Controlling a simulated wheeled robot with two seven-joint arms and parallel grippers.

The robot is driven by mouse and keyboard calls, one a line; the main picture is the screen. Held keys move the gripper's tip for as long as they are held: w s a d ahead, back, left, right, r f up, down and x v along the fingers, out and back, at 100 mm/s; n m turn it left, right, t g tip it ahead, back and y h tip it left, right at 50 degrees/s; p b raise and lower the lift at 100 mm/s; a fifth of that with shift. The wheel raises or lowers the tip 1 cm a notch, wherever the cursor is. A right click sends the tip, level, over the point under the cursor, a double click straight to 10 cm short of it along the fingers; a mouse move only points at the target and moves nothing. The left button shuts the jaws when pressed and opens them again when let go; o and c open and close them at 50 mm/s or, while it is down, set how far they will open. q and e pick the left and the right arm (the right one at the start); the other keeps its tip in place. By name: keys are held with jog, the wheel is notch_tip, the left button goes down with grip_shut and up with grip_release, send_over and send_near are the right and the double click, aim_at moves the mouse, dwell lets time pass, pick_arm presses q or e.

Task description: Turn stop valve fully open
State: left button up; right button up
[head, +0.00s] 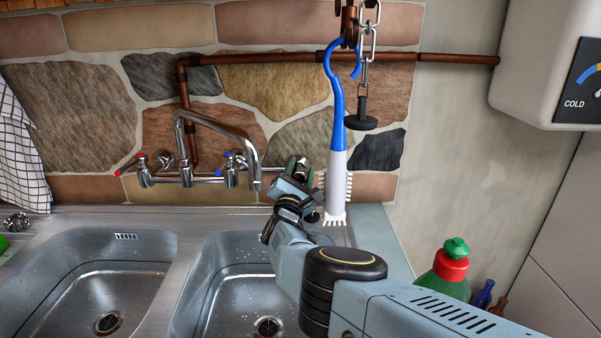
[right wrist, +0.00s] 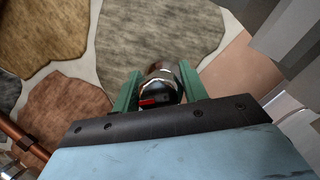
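A small round chrome fitting with a red mark, seemingly the stop valve (right wrist: 162,88), sits at the stone wall in the right wrist view. My right gripper (head: 297,170) reaches to the wall right of the tap, beside the hanging brush. Its green fingers (right wrist: 158,88) stand on both sides of the fitting, with little or no gap showing. I cannot tell whether they press on it. In the head view the fitting is mostly hidden by the gripper, and how far the valve is turned cannot be read. My left gripper is not in view.
A blue and white brush (head: 337,150) and a chained black plug (head: 361,121) hang close to my right gripper. The tap (head: 215,130) stands left of it, above two sink basins (head: 85,255). A green bottle (head: 445,275) and a white heater (head: 535,60) are at right.

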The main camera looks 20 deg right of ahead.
jog(key=c, duration=0.3)
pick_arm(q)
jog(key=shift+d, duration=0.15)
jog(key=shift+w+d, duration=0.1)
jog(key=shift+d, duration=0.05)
pick_arm(e)
jog(key=shift+m, duration=0.6)
jog(key=m+g, duration=0.2)
jog(key=m, duration=0.2)
jog(key=shift+f+m+h+p, duration=0.1)
jog(key=shift+m+h+p, duration=0.25)
jog(key=shift+m+h, duration=0.05)
jog(key=m+g, duration=0.1)
jog(key=m, duration=0.1)
jog(key=shift+m+p, duration=0.4)
jog(key=m+g+p, duration=0.1)
jog(key=m, duration=0.1)
jog(key=shift+f+m, duration=0.1)
jog(key=shift+m, duration=0.5)
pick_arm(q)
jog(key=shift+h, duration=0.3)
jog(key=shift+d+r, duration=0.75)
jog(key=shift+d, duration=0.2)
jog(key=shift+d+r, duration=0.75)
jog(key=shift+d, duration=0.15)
pick_arm(e)
jog(key=shift+f+g+y, duration=0.1)
jog(key=shift+g+y, duration=0.2)
